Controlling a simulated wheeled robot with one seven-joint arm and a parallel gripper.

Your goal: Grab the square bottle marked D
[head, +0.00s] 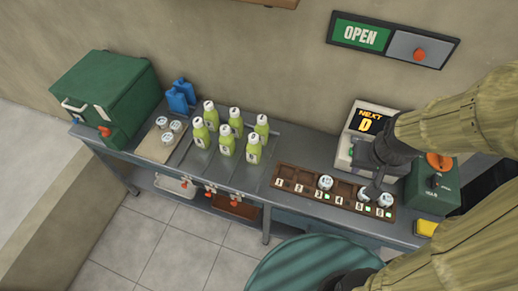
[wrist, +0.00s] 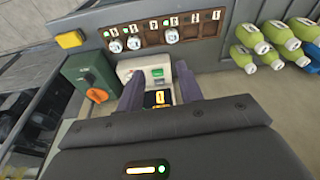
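Several light-green bottles with white caps stand upright on the counter in the head view, one of them at the front right (head: 254,148). They carry small dark marks that are too small to read, so I cannot tell which is D. In the head view my gripper (head: 373,188) hangs over the right part of the counter, beside the numbered rack and well right of the bottles.
A display machine (head: 366,122) showing a yellow D stands behind my gripper. A brown numbered rack (head: 300,180) holds a few white-lidded jars (head: 325,182). A green box (head: 435,187) is at right; a green cooler (head: 105,95) and blue containers (head: 181,97) are at left.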

